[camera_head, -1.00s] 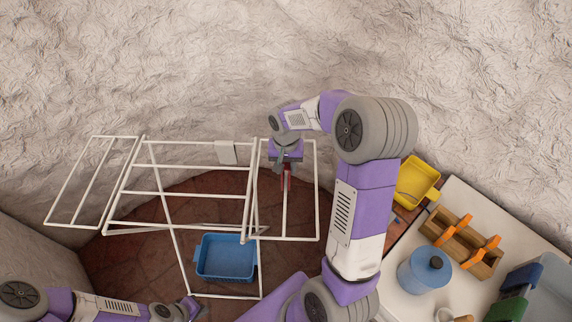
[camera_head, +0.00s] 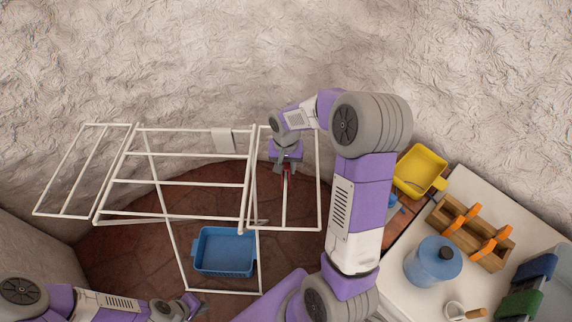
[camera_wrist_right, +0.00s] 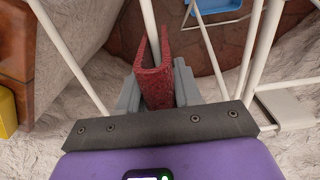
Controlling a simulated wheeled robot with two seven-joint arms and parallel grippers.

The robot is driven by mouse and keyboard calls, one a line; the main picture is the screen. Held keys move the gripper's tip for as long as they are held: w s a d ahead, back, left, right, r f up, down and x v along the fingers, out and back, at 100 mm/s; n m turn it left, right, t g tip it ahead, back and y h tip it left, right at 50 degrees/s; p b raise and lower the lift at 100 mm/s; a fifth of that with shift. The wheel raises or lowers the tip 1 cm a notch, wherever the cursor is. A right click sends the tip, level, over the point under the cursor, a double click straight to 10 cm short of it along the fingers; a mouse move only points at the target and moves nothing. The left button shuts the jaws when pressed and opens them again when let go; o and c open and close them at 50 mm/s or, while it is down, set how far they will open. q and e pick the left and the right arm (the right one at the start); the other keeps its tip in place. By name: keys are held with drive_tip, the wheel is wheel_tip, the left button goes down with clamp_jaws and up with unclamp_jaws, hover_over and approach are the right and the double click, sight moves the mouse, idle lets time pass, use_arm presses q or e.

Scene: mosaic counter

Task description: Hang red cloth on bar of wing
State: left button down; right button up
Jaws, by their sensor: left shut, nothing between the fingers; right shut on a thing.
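The red cloth (camera_wrist_right: 154,85) is a folded strip with two upright flaps in the right wrist view. My right gripper (camera_wrist_right: 158,92) is shut on it. A white bar (camera_wrist_right: 150,22) runs between the flaps; whether the cloth rests on it I cannot tell. In the head view the cloth (camera_head: 288,177) is a small red patch below my right gripper (camera_head: 286,164), mostly hidden. The gripper is at the right wing (camera_head: 319,190) of the white drying rack (camera_head: 180,184), over its middle bar. My left gripper (camera_head: 196,305) is shut and empty at the lower left, away from the rack.
A white cloth (camera_head: 223,140) hangs on the rack's back rail. A blue basin (camera_head: 225,252) is on the floor under the rack. At right, a counter holds a blue pot (camera_head: 432,262), a wooden caddy (camera_head: 470,232) and a mug (camera_head: 455,311). A yellow tub (camera_head: 420,170) stands behind.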

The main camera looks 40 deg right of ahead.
sight(286, 175)
drive_tip(key=shift+f+b, duration=1.7)
drive_tip(key=shift+f, duration=0.75)
drive_tip(key=o, duration=1.1)
drive_tip(key=shift+o, duration=0.2)
wheel_tip(286, 175, up, 8)
drive_tip(key=shift+f+p, duration=0.15)
drive_tip(key=shift+p, duration=0.65)
